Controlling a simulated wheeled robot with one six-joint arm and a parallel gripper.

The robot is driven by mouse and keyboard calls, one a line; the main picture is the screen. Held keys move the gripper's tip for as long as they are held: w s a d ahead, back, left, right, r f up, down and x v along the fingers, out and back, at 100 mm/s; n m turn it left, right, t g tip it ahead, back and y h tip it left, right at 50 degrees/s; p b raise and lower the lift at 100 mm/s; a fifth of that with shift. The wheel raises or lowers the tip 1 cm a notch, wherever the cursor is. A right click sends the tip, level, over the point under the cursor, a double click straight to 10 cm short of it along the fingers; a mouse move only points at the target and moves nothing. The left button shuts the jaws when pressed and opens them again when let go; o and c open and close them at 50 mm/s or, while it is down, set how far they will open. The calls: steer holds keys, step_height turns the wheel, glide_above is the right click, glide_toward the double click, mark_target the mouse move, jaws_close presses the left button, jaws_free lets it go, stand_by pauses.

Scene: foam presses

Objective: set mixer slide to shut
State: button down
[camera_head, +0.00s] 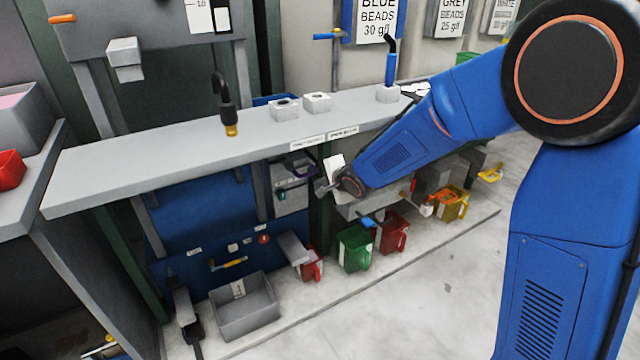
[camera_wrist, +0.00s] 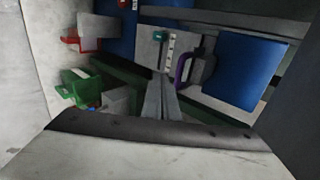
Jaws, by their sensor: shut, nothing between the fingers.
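A pale grey box under the bench (camera_head: 292,198) carries a teal knob and a purple handle (camera_head: 303,170). In the wrist view the box front (camera_wrist: 148,48) shows the teal knob (camera_wrist: 160,36) near the top of a white marked strip (camera_wrist: 171,52). The purple handle (camera_wrist: 183,68) stands to the right of the strip. No readable label tells which of these is the mixer slide. My gripper (camera_head: 322,188) is just right of the box in the head view. In the wrist view its fingers (camera_wrist: 159,78) are together and empty, apart from the knob. Contact with the handle cannot be told.
The grey bench top (camera_head: 170,157) overhangs the box. A green jug (camera_head: 354,248) and a red jug (camera_head: 393,232) stand below my arm. A grey bin (camera_head: 246,308) sits on the lower shelf. The floor at the right (camera_head: 450,290) is clear.

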steer(key=s+d+r+n+h, duration=0.15)
steer(key=s+d+r, duration=0.35)
steer(key=d, duration=0.5)
steer(key=s+d+r+n+h, duration=0.1)
steer(key=s+d+r+h, duration=0.2)
steer(key=s+d, duration=0.5)
steer(key=s+d+r+n+h, duration=0.2)
steer(key=s+d+r, duration=0.25)
steer(key=d, duration=0.65)
steer(key=s+d+f+n+g, duration=0.1)
steer(key=s+d+n+g, duration=0.1)
steer(key=s, duration=1)
steer(key=s+d+f+n+g, duration=0.1)
steer(key=s+d+n, duration=0.3)
steer(key=s, duration=0.8)
steer(key=shift+s+f+n+g, duration=0.25)
steer(key=shift+f+n+g, duration=0.1)
steer(key=shift+g, duration=0.15)
